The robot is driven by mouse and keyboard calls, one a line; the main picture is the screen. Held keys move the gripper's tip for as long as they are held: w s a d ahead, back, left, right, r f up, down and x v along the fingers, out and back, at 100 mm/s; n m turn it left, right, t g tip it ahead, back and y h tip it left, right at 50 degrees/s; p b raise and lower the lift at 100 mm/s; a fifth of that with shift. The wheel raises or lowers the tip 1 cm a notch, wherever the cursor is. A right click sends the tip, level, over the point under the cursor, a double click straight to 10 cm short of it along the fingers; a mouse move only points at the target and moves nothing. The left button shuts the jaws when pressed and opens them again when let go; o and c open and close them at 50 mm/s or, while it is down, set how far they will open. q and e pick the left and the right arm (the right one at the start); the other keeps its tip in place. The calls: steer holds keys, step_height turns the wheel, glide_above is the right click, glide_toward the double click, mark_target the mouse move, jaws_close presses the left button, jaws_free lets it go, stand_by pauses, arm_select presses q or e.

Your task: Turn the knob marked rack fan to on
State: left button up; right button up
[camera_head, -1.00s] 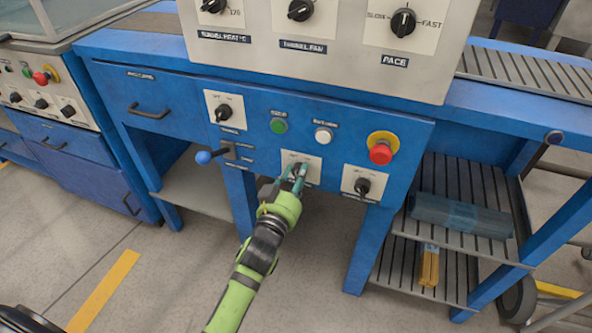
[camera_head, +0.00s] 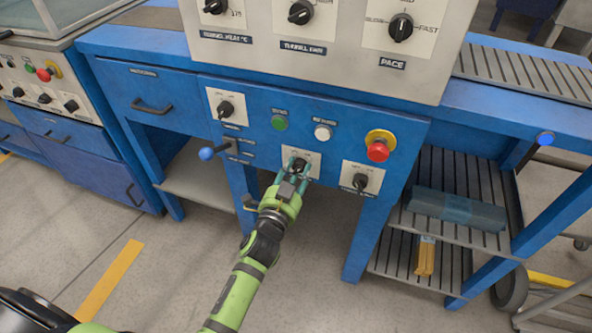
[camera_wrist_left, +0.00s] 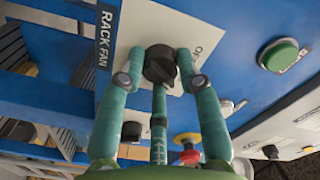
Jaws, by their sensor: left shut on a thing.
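The rack fan knob (camera_head: 299,164) is a black knob on a white plate, low on the blue panel of the bench. In the left wrist view the knob (camera_wrist_left: 160,65) sits beside the label RACK FAN (camera_wrist_left: 104,38). My left gripper (camera_head: 296,175) is at the plate, with its teal fingers shut around the knob; the wrist view shows the fingers (camera_wrist_left: 158,82) on several sides of it. The print on the plate is partly hidden, and I cannot tell which mark the knob points to. My right gripper is not in view.
Another black knob (camera_head: 360,182) is close on the right, with a red emergency button (camera_head: 378,152) above it. Green (camera_head: 279,123) and white (camera_head: 322,132) buttons sit above. A blue-balled lever (camera_head: 207,153) sticks out at left.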

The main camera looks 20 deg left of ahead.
arm_select(q)
steer(key=shift+w+d+r, duration=0.1)
steer(key=shift+d+r, duration=0.05)
steer(key=shift+r, duration=0.3)
steer(key=o, duration=1.1)
steer(key=shift+o, duration=0.2)
steer(key=shift+f, duration=0.15)
steer(key=s, duration=1.2)
steer(key=shift+a, duration=0.2)
steer(key=shift+f, duration=0.1)
